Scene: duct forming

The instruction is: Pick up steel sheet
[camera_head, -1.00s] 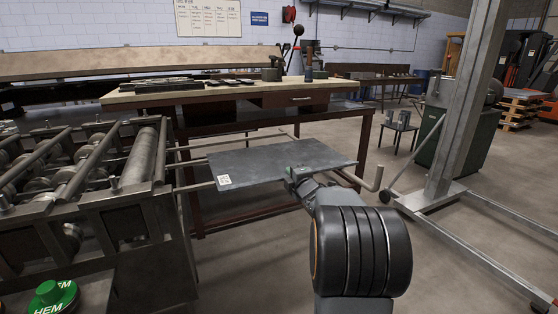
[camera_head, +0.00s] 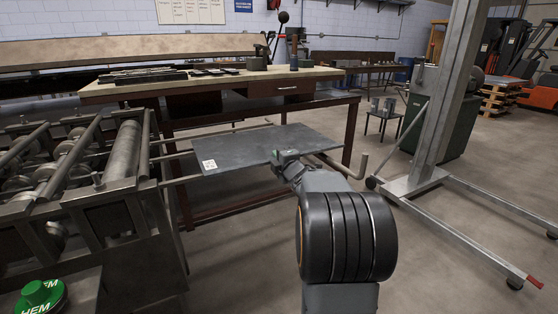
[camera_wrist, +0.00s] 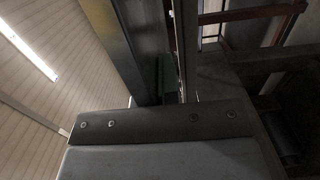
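The steel sheet (camera_head: 250,148) is a flat, dark grey, roughly rectangular plate with a white label at its near left corner. It lies level, over or just above the metal rods between the roller machine and the workbench. My gripper (camera_head: 286,155) is at the near edge of the sheet, right of its middle, and looks shut on that edge. My wrist hides part of the fingers. In the wrist view, a dark bolted bar and a grey surface fill the lower part, and the sheet cannot be made out clearly.
The workbench (camera_head: 215,84) with tools is behind the sheet.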

